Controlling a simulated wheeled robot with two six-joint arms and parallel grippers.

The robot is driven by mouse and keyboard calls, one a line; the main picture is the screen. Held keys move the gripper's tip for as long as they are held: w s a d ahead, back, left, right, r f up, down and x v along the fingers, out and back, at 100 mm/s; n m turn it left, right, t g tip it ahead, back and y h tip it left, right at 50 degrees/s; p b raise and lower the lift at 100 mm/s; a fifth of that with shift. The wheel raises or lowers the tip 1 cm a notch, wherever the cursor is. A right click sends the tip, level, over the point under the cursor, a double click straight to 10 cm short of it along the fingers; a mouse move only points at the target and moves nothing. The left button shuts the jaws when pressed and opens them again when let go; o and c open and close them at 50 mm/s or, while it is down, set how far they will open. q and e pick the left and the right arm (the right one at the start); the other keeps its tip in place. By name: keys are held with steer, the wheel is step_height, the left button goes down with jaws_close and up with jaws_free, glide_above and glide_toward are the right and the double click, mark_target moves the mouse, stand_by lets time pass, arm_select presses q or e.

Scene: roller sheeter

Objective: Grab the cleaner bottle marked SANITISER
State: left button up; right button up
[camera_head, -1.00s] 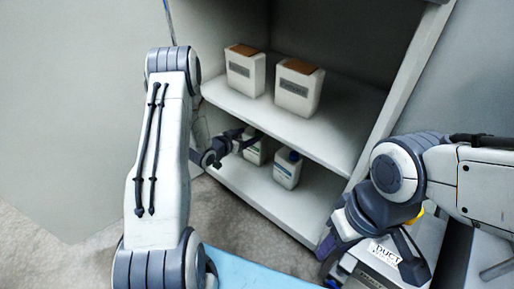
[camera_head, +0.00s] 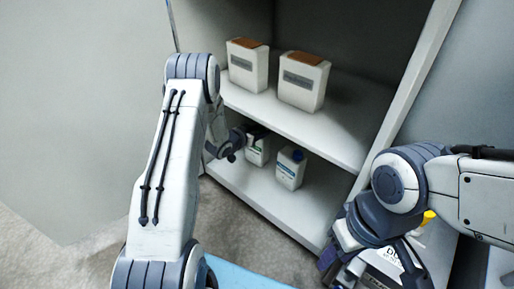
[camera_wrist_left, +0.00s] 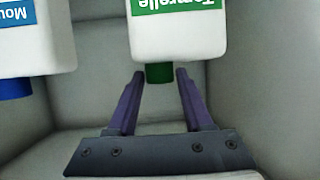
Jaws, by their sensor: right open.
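Two white bottles stand on the lower shelf. One (camera_head: 257,154) has a green label and, in the left wrist view, a green cap; there the bottle (camera_wrist_left: 178,35) appears upside down. The other (camera_head: 290,171) has a blue cap and blue label, and also shows in the left wrist view (camera_wrist_left: 30,40). I cannot read SANITISER on either. My left gripper (camera_head: 238,143) is at the green-labelled bottle. In the left wrist view its fingers (camera_wrist_left: 160,76) are open, one on each side of the green cap, with gaps showing. My right gripper (camera_head: 375,265) is open at lower right, partly hidden.
Two white containers with brown tops (camera_head: 247,64) (camera_head: 303,80) stand on the upper shelf (camera_head: 330,140). The cabinet's right side panel (camera_head: 415,85) rises beside the shelves. A lettered white box (camera_head: 388,258) is by my right gripper. A blue surface (camera_head: 240,274) lies at the front.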

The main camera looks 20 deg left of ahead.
arm_select(q)
jaws_close()
stand_by(1.1)
steer(key=shift+r, duration=0.15)
